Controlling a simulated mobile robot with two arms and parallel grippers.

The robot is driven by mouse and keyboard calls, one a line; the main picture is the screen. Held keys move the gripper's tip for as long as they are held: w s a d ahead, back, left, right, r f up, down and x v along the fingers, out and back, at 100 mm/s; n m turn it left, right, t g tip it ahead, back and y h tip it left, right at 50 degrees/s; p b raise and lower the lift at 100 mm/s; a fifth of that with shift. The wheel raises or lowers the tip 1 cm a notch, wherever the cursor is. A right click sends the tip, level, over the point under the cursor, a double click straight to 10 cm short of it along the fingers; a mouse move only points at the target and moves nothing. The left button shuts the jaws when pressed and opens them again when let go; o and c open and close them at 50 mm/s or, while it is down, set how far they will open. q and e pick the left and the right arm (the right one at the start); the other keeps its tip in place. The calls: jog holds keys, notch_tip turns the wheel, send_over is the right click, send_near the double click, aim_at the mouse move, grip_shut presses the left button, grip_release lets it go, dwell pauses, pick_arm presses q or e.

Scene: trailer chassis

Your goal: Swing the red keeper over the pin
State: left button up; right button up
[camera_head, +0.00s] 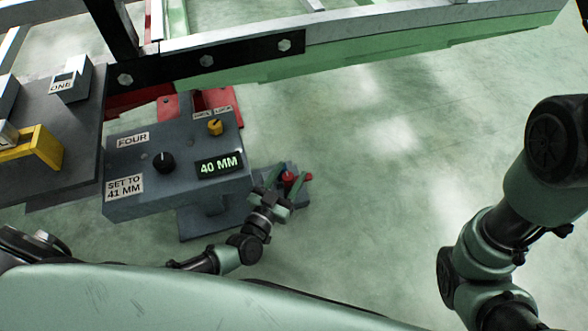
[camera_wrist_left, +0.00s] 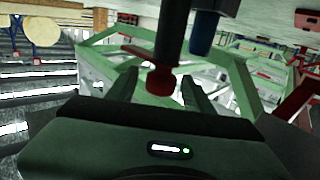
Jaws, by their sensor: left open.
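My left gripper (camera_head: 283,187) is open at the right end of the grey control box. A small red part (camera_head: 289,178), which looks like the keeper, shows at its fingertips, with more red just to the right. In the left wrist view a red knob-like end (camera_wrist_left: 160,81) lies between the two open green fingers, with a gap on each side. A thin red bar (camera_wrist_left: 140,51) runs left from near it. A dark round post stands right behind the knob; I cannot tell whether it is the pin. My right gripper is out of view; only its arm shows at the right.
The grey box (camera_head: 175,165) carries a black knob, a yellow knob (camera_head: 215,127) and a "40 MM" display (camera_head: 219,164). A label reads "SET TO 41 MM". The green chassis rail (camera_head: 350,50) crosses above. Floor at right is clear.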

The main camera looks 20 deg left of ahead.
pick_arm(q)
jog(key=shift+w+d+b, duration=0.25)
jog(key=shift+w+b, duration=0.05)
jog(key=shift+w, duration=0.95)
grip_shut()
dwell(0.5)
